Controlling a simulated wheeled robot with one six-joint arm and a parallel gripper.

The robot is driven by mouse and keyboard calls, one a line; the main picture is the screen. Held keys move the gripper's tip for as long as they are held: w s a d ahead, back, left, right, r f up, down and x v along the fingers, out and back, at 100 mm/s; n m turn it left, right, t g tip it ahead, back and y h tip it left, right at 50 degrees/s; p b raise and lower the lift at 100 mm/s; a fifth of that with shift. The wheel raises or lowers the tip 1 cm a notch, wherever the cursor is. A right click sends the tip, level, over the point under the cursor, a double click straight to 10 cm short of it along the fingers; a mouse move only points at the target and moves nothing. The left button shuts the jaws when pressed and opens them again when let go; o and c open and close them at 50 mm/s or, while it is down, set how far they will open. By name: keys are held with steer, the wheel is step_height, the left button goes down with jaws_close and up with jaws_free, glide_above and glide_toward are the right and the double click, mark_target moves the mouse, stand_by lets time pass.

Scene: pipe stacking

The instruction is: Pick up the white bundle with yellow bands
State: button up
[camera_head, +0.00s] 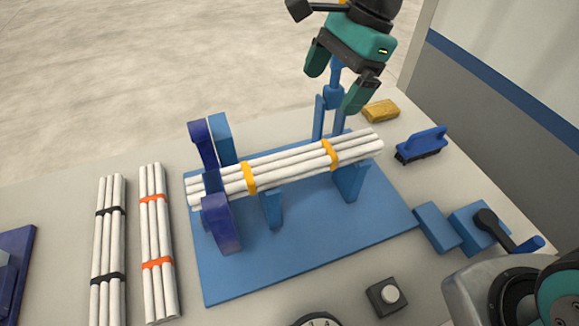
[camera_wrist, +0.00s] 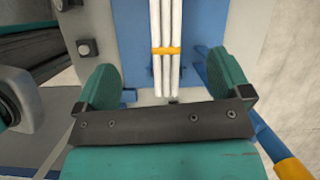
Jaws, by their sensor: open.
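The white bundle with yellow bands (camera_head: 290,164) lies across a blue fixture (camera_head: 300,240) in the head view. Its left end sits at the purple-blue uprights, and its right part rests by a blue support. My gripper (camera_head: 340,86) is open and empty above and behind the right end of the bundle. In the wrist view, the bundle (camera_wrist: 168,25) runs upward from between the two teal fingers (camera_wrist: 168,88), with one yellow band (camera_wrist: 166,50) showing. The fingers stand apart from the pipes on both sides. The bundle's other end is out of the wrist view.
Bundles with black bands (camera_head: 108,240) and orange bands (camera_head: 157,240) lie on the left of the table. A yellow block (camera_head: 381,110), a blue brush (camera_head: 421,145) and blue blocks (camera_head: 437,227) are on the right. A button box (camera_head: 388,296) stands in front. Blue posts rise behind the bundle.

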steer(key=m, duration=0.1)
steer(key=p, duration=0.1)
glide_toward(289, 159)
steer(key=shift+m, duration=0.4)
steer(key=x, duration=0.5)
steer(key=shift+w+d, duration=0.1)
steer(key=shift+d, duration=0.05)
steer(key=shift+p+x, duration=1)
steer(key=shift+x, duration=1.7)
steer(key=shift+r, duration=0.1)
steer(key=c, duration=1.2)
